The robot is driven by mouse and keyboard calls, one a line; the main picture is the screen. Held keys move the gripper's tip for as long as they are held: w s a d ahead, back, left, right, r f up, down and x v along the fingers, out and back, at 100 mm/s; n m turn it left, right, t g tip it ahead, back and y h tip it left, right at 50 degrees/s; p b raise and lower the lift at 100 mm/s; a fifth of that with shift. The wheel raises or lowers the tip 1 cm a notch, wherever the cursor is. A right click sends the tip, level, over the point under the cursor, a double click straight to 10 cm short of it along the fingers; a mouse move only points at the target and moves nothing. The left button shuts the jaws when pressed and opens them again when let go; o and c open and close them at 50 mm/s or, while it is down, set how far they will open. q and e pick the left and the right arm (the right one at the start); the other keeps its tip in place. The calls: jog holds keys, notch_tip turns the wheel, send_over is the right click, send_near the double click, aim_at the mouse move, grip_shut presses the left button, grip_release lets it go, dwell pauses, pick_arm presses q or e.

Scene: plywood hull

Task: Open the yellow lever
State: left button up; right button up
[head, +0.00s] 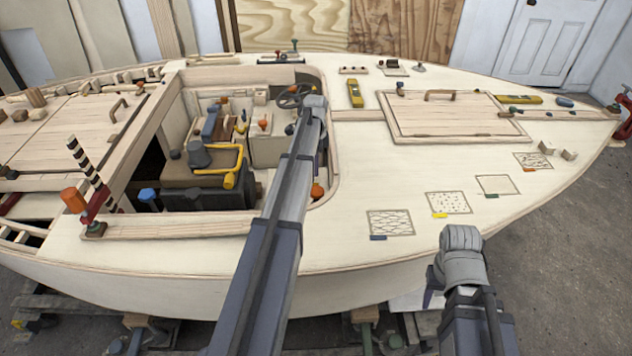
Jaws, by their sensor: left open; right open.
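A bent yellow lever-like bar (241,158) stands at the engine block in the open cockpit, with a thicker yellow end low on its right side. A smaller yellow-tipped part (242,126) stands just behind it; I cannot tell for sure which is the lever. My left arm reaches over the cockpit, right of both. My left gripper (291,129) is mostly hidden by its wrist, near the steering wheel, and touches neither yellow part as far as I see. My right gripper (432,286) is off the hull's near side, far from the lever, largely hidden behind its wrist.
The dark engine block (208,184) fills the cockpit's left part. An orange knob (317,191) sits near the cockpit's right edge. A striped post (87,160) and orange-topped lever (74,200) stand at left. The deck right of the cockpit holds a hatch (450,118) and patterned patches.

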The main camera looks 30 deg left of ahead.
pick_arm(q)
notch_tip(320, 180, down, 7)
jog(key=b, duration=0.6)
jog(key=shift+f+b, duration=0.2)
jog(key=shift+b, duration=0.2)
jog(key=shift+r, duration=0.1)
jog(key=shift+c, duration=0.3)
grip_shut()
